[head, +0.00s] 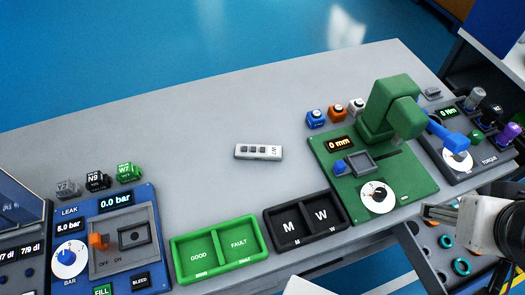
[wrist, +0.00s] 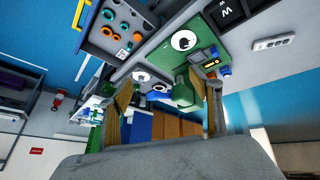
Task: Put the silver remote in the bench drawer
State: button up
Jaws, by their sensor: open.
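The silver remote (head: 258,152) lies flat on the middle of the grey bench top, with dark buttons on its face. It also shows at the upper right of the wrist view (wrist: 274,44). The bench drawer (head: 420,262) stands open below the bench's front edge at the lower right; its near part is cut off by the frame. The drawer also shows at the top of the wrist view (wrist: 97,37), with orange and teal rings in it. My gripper (head: 428,212) is open and empty, above the drawer and well right of the remote.
A green press station (head: 415,185) and a torque station (head: 480,140) stand at the right. A black two-part tray (head: 304,220) and a green two-part tray (head: 220,250) lie along the front edge. A blue leak station (head: 115,235) stands at left. Bench around the remote is clear.

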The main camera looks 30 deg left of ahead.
jog(key=w+a+r+n+t, duration=0.1)
jog(key=w+n+t, duration=0.2)
jog(key=w+n, duration=1.15)
jog(key=w+a+f+n+t+y, duration=0.1)
jog(key=w+a+f+n+y, duration=0.3)
jog(key=w+a+n, duration=0.85)
jog(key=a+f+n+g+y, duration=0.3)
jog(key=a+f+n+y, duration=0.45)
jog(key=a+n, duration=0.6)
jog(key=s+a+f+n+g, duration=0.2)
jog(key=s+a+f+n, duration=0.1)
jog(key=s+a+f+n+g+y, duration=0.1)
jog(key=s+a+f+n+g, duration=0.1)
jog(key=s+a+f+n, duration=0.1)
jog(key=s+a+f+n+g+y, duration=0.1)
jog(key=s+a+f+n+g, duration=0.1)
jog(key=s+a+f+n, duration=0.1)
jog(key=shift+s+a+f+n+g+y, duration=0.2)
jog(key=shift+s+a+n, duration=0.1)
jog(key=shift+n, duration=0.15)
jog(key=shift+s+a+f+n+g+y, duration=0.15)
jog(key=shift+s+a+n+g, duration=0.1)
jog(key=shift+n, duration=0.15)
jog(key=shift+s+a+f+n, duration=0.1)
jog(key=shift+s+n, duration=0.2)
